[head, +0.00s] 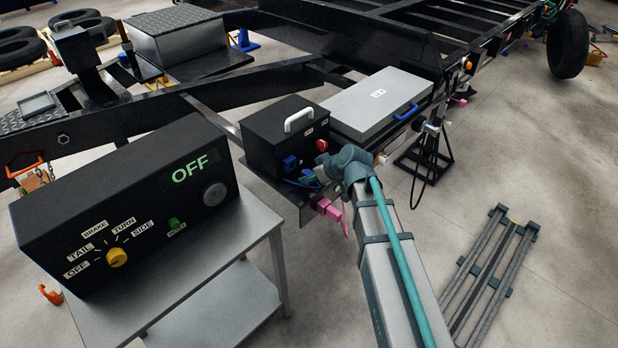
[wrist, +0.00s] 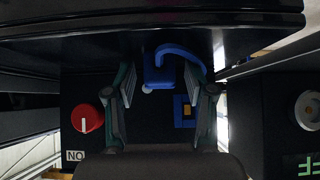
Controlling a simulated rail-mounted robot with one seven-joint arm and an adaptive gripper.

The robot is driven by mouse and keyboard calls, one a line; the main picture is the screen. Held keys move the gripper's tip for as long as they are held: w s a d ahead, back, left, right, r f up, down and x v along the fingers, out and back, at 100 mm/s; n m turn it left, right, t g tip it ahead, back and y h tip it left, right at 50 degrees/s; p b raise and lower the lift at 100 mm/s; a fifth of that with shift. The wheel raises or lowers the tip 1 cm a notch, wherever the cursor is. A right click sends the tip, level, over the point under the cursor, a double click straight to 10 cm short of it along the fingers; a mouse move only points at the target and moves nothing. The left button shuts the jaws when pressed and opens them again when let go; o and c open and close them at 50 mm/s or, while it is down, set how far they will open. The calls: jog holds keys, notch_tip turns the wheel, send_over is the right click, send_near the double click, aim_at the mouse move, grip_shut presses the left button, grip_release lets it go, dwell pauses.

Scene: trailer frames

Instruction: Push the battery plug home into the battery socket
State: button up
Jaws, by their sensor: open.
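The black battery box (head: 278,132) has a white handle on top. The blue battery socket (head: 290,163) is on its front face. In the wrist view the socket, blue with a yellow part (wrist: 187,111), shows between my fingers, nearer the right one. The blue battery plug (wrist: 158,76), with a curved blue cable, appears above and left of it, apart from it in the picture. My gripper (wrist: 164,88) is open, with one finger on each side of the plug in this view. I see no finger touching it. In the head view my wrist hides much of this area.
A red knob (wrist: 87,118) is left of my fingers in the wrist view. A grey case with a blue handle (head: 378,104) stands beside the battery box. A pink clamp (head: 329,209) hangs below. The black control panel (head: 125,205) on a table reads OFF.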

aim_at(306, 171)
grip_shut()
jog(key=shift+r, duration=0.15)
jog(key=shift+r+p, duration=0.6)
jog(key=shift+r, duration=0.8)
jog(key=shift+s, duration=0.1)
jog(key=s, duration=0.1)
jog(key=s+r, duration=0.1)
jog(key=s, duration=0.3)
jog(key=shift+s+d+r, duration=0.2)
jog(key=shift+d, duration=0.2)
jog(key=w+a, duration=0.2)
jog(key=shift+w+a, duration=0.3)
jog(key=shift+w, duration=0.05)
jog(key=shift+w+a, duration=0.3)
jog(key=shift+a, duration=0.15)
